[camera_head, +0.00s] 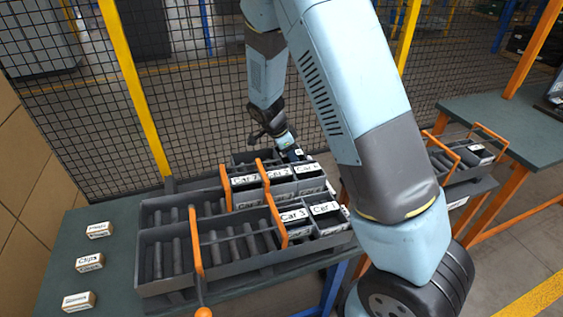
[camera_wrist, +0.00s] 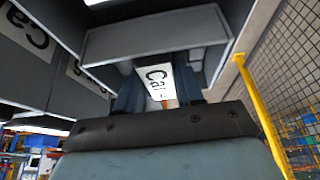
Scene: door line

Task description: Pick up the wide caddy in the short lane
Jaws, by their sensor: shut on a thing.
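My gripper (camera_head: 290,150) is at the far right end of the rack on the table in the head view. In the wrist view my gripper (camera_wrist: 158,92) has its two blue fingers on either side of a white label that reads roughly "Cal". The label is on a wide grey caddy (camera_wrist: 115,45), whose wall spans the upper middle of that view. The jaws are shut on this caddy. In the head view my gripper and arm hide most of it, so I cannot tell whether it is lifted.
The grey lane rack (camera_head: 165,283) has rollers, orange bars and labelled caddies, among them "Car 3" (camera_head: 294,216). Several small labelled boxes, one marked "Clips" (camera_head: 89,262), sit on the table at left. A mesh fence (camera_head: 80,120) stands behind. Another table (camera_head: 515,125) is at right.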

